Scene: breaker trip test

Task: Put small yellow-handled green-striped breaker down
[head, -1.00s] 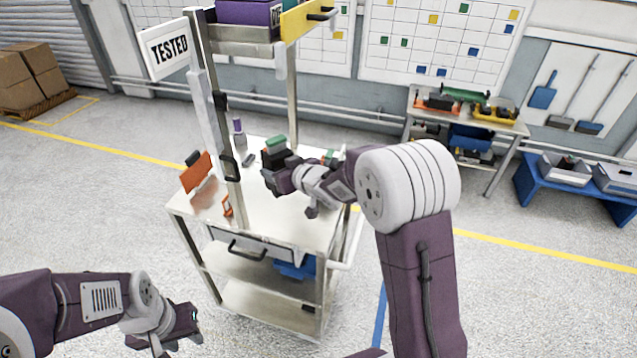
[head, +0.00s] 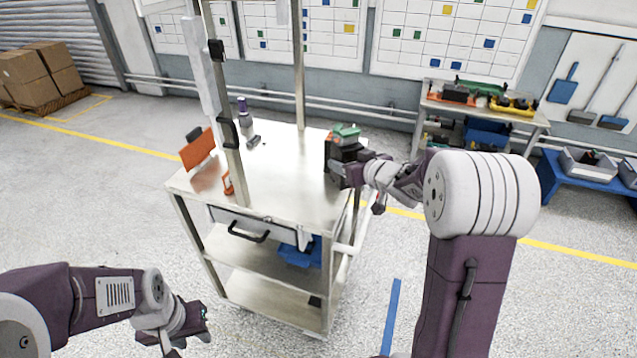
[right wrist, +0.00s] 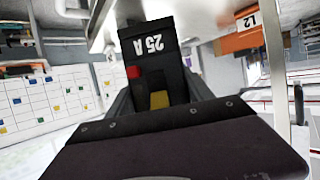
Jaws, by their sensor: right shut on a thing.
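My right gripper (head: 345,174) is shut on a dark breaker with a green top (head: 344,148) at the back right of the steel cart's top (head: 285,180). In the right wrist view the breaker (right wrist: 152,55) is black, marked 25 A, with a yellow handle (right wrist: 159,99) and a red spot. I cannot tell whether its base touches the cart, or whether another green-topped piece stands behind it. My left gripper (head: 203,322) is low at the front left, away from the cart; its finger opening is unclear.
An orange panel (head: 198,149), a purple-topped bottle (head: 243,112) and a small dark piece (head: 253,141) are at the cart top's left and back. An upright post (head: 231,150) rises at its left. The middle of the top is clear.

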